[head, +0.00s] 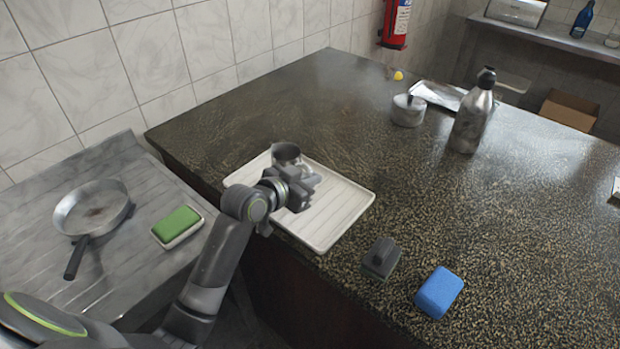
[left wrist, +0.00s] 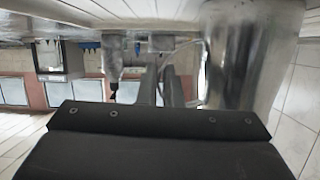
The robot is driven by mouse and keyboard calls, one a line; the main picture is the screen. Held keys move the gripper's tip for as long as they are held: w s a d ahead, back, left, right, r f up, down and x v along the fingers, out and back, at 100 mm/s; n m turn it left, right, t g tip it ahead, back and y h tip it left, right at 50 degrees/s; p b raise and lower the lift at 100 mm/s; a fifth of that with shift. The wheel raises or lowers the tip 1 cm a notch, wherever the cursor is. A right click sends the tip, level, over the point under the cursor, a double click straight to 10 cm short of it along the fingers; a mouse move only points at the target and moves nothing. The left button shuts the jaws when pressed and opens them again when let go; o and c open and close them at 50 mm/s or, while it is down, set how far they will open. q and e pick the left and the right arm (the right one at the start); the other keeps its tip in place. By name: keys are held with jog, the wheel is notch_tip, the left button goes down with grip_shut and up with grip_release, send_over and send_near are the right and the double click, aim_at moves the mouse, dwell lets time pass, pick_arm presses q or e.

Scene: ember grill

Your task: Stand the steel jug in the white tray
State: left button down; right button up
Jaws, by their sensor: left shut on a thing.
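The white tray (head: 338,222) with a ribbed floor lies near the left edge of the dark speckled counter. The steel jug (head: 286,153) is at the tray's far left part, looks upright, and is partly hidden by my left gripper (head: 300,187). My left gripper is shut on the jug, apparently at its handle side. In the left wrist view, which is upside down, the jug's shiny body (left wrist: 250,55) fills the right side beside the gripper fingers (left wrist: 160,85). I cannot tell whether its base touches the tray. My right gripper is not in view.
A dark grey block with a knob (head: 381,258) and a blue sponge (head: 439,292) lie near the counter's front edge. A steel bottle (head: 472,115) and a lidded pot (head: 408,110) stand further back. A pan (head: 92,208) and a green sponge (head: 177,224) are on the left worktop.

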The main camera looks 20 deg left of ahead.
pick_arm(q)
jog(key=c, duration=1.6)
grip_release()
jog(key=shift+r, duration=0.1)
jog(key=v, duration=1.2)
jog(key=shift+a+b, duration=0.1)
jog(key=shift+b, duration=0.25)
